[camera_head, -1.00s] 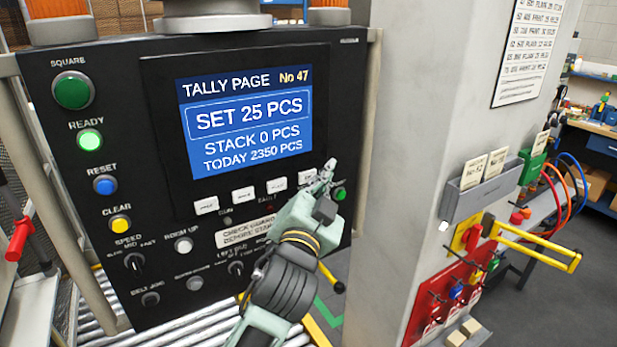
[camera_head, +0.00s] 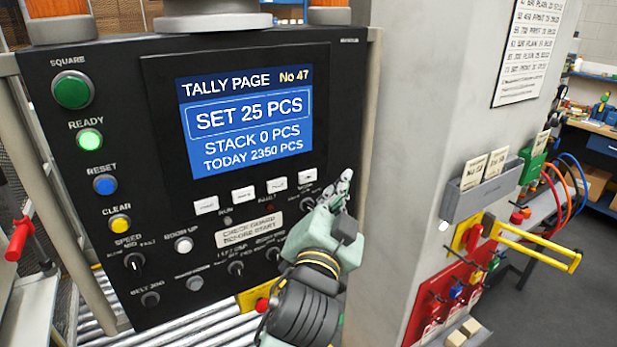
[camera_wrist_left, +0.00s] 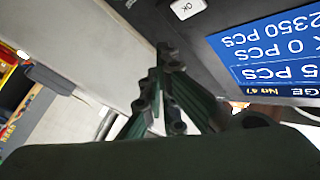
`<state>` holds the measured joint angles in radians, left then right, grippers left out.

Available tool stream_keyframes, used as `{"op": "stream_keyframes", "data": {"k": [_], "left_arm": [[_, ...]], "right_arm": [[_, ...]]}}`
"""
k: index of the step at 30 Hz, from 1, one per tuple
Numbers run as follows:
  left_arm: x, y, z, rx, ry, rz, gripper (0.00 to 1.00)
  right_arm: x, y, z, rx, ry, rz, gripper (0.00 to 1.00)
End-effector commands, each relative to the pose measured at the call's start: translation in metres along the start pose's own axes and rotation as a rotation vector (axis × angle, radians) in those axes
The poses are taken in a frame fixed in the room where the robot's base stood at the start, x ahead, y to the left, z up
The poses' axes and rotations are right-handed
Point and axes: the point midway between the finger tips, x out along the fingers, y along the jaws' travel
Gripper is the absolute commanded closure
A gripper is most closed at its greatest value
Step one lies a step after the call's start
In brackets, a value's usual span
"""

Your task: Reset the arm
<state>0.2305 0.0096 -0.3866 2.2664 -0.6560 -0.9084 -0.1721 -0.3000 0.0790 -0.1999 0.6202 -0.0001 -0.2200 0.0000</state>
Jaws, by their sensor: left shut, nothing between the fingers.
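My left gripper (camera_head: 343,184) is shut and empty in front of the lower right edge of the black control panel (camera_head: 350,110). I cannot tell whether its tips touch the panel. Its arm comes up from the bottom of the head view. The screen (camera_head: 245,118) reads SET 25 PCS, STACK 0 PCS, TODAY 2350 PCS. My right gripper is not in view.
Left of the screen are a green SQUARE button (camera_head: 72,90), a lit READY lamp (camera_head: 89,139), a blue RESET button (camera_head: 105,185) and a yellow CLEAR button (camera_head: 120,223). A grey column (camera_head: 410,150) stands right of the panel, with a yellow bracket (camera_head: 540,245) sticking out.

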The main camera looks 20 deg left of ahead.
Motion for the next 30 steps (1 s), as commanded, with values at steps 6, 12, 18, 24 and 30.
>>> {"op": "stream_keyframes", "data": {"k": [6, 12, 18, 24, 30], "left_arm": [[0.000, 0.000, 0.000, 0.000, 0.000, 0.000, 1.00], [0.000, 0.000, 0.000, 0.000, 0.000, 0.000, 1.00], [-0.010, 0.016, 0.038, -0.033, -0.093, 0.059, 1.00], [-0.069, 0.066, 0.153, -0.142, -0.410, 0.246, 1.00], [-0.171, 0.107, 0.249, -0.242, -0.762, 0.435, 1.00]], "right_arm": [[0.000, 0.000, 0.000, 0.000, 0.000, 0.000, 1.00], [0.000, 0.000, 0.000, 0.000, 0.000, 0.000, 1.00], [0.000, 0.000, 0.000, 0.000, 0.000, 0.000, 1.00], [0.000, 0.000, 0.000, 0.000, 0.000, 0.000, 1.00], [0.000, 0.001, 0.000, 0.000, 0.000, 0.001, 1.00]]}}
